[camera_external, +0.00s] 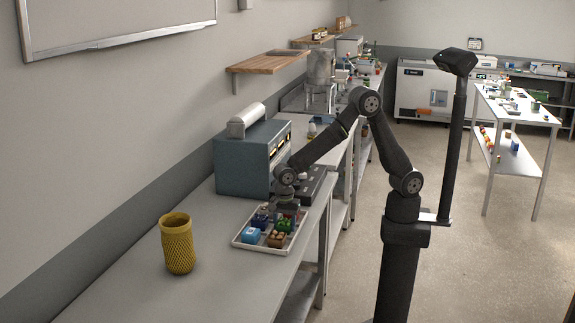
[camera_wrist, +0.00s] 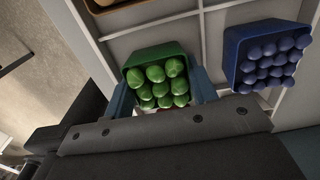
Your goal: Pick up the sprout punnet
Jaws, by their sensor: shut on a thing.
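The sprout punnet (camera_wrist: 158,79) is a green tub of round green sprouts, in the middle of the wrist view. My gripper (camera_wrist: 163,86) has one blue-grey finger on each side of it and is shut on it. In the external view the green punnet (camera_external: 286,224) shows under my gripper (camera_external: 288,207), at the right side of the white tray (camera_external: 243,243). I cannot tell whether its base touches the tray. The lower part of the punnet is hidden by the gripper body in the wrist view.
A blue punnet of dark blue balls (camera_wrist: 264,56) is close on the right in the wrist view. A light blue punnet (camera_external: 250,235) and a brown one (camera_external: 277,239) are in the tray. A yellow woven vase (camera_external: 178,245) and a blue-grey machine (camera_external: 243,160) stand nearby.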

